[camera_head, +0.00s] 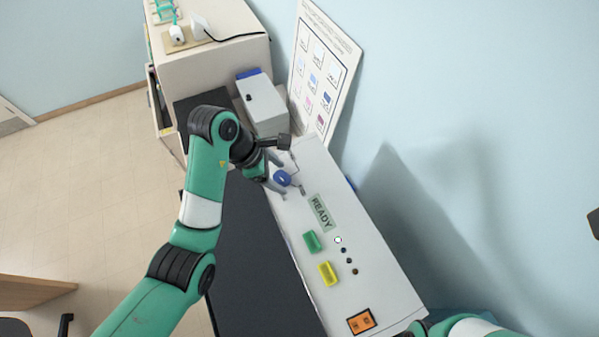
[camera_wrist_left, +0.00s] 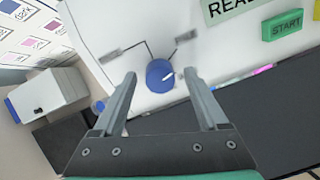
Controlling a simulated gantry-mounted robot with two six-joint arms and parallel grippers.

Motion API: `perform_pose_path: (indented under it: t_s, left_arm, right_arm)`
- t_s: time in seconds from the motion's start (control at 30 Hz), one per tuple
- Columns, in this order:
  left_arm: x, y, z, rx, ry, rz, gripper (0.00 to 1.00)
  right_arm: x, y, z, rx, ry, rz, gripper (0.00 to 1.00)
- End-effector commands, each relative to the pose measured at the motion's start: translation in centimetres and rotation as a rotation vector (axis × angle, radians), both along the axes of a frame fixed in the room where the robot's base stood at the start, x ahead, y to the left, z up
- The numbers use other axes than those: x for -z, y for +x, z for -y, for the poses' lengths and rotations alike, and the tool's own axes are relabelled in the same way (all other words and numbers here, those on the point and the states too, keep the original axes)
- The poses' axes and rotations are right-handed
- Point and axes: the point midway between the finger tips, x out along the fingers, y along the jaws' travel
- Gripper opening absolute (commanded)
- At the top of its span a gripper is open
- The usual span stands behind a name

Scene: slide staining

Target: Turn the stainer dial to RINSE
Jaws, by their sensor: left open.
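The stainer (camera_head: 375,265) is a white box with a blue dial (camera_head: 282,178) near its far end. In the left wrist view the dial (camera_wrist_left: 159,76) is round, with a white pointer mark toward the upper right. Two grey label plates (camera_wrist_left: 186,36) with dark lines sit beyond it; their text is unreadable. My left gripper (camera_head: 281,184) is open at the dial. In the left wrist view its fingers (camera_wrist_left: 160,85) stand on either side of the dial with gaps; I cannot tell whether they are at its height. My right gripper is not clearly in view; part of my right arm shows at the bottom right.
The stainer's panel has a READY display (camera_head: 321,212), a green START button (camera_head: 312,242), a yellow button (camera_head: 327,273) and an orange label (camera_head: 361,321). A white box with blue (camera_head: 262,101) stands beyond the dial. A chart (camera_head: 321,70) leans on the wall.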

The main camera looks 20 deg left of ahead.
Motion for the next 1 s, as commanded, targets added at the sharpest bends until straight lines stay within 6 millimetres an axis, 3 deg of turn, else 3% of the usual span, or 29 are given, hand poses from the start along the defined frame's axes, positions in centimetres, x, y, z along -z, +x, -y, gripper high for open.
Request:
perform_pose_path:
  t_s: [0.27, 0.7, 1.0]
  left_arm:
    - [0.21, -0.03, -0.17, -0.004, 0.0, 0.001, 0.76]
    - [0.17, -0.02, -0.14, -0.002, 0.0, 0.0, 0.0]
    - [0.17, -0.03, -0.11, -0.022, -0.005, -0.005, 0.0]
  right_arm:
    - [0.01, 0.0, 0.0, 0.0, 0.0, 0.0, 0.0]
    - [0.01, 0.0, 0.0, 0.0, 0.0, 0.0, 0.0]
    - [0.01, 0.01, 0.0, 0.0, 0.0, 0.0, 0.0]
